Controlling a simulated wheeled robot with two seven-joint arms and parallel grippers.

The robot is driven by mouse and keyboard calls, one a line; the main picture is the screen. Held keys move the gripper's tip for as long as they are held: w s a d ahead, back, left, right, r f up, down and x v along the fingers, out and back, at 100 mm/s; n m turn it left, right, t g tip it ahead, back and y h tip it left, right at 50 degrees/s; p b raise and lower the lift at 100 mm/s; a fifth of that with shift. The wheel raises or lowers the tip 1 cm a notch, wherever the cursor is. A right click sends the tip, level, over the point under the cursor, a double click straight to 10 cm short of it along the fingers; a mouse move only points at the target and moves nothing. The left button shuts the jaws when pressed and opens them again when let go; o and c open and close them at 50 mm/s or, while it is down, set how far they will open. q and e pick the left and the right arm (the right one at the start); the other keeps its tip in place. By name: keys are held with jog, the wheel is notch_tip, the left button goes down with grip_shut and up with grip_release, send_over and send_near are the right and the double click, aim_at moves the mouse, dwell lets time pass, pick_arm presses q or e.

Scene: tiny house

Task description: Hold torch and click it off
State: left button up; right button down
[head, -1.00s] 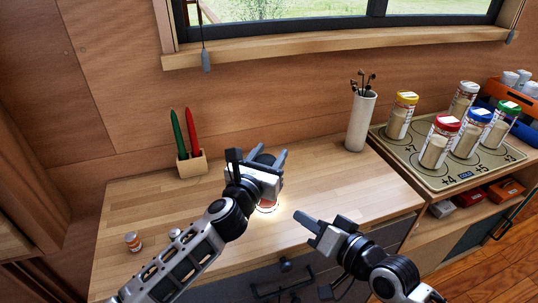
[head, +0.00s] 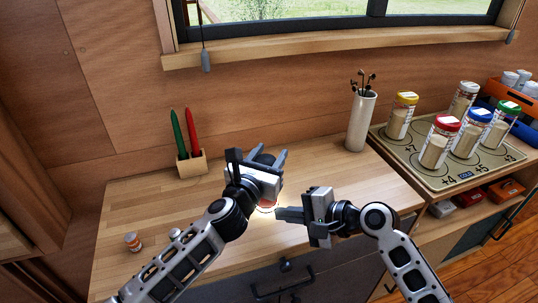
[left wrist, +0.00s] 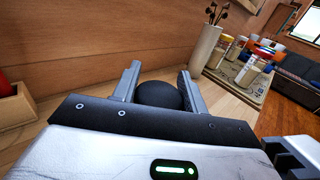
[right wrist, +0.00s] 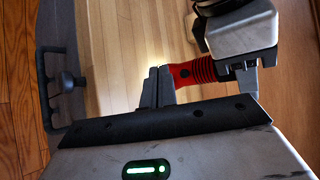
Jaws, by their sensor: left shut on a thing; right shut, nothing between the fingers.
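The torch (right wrist: 190,74) has a red ribbed handle and a black head. My left gripper (head: 259,158) is shut on it above the worktop; its dark round end (left wrist: 160,95) shows between the fingers in the left wrist view. In the head view the gripper hides most of it, and a bright glow shows on the wood below. My right gripper (head: 278,213) is shut and empty, fingers pointing left toward the torch's lower part. In the right wrist view its fingertips (right wrist: 160,72) are close beside the red handle; I cannot tell whether they touch.
The wooden worktop (head: 130,205) is mostly clear. A holder (head: 191,166) with a green and a red candle-like stick stands at the back. A small jar (head: 132,241) is at front left. A white vase (head: 361,122) and a board (head: 430,175) of several jars are on the right.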

jog(key=shift+w+a, duration=0.3)
jog(key=shift+w, duration=0.45)
jog(key=shift+w+a, duration=0.25)
jog(key=shift+w, duration=0.45)
dwell(1.0)
jog(key=shift+w+a, duration=0.15)
jog(key=shift+w, duration=0.25)
jog(key=shift+w+a, duration=0.1)
jog(key=shift+w, duration=0.1)
jog(key=shift+s, duration=0.15)
dwell(0.4)
jog(key=shift+s+d, duration=0.25)
jog(key=shift+s, duration=0.25)
jog(key=shift+s+d, duration=0.35)
jog(key=shift+s, duration=0.6)
jog(key=shift+s+d, duration=0.4)
jog(key=shift+s, duration=0.5)
jog(key=shift+s+d, duration=0.35)
jog(key=shift+s, duration=0.6)
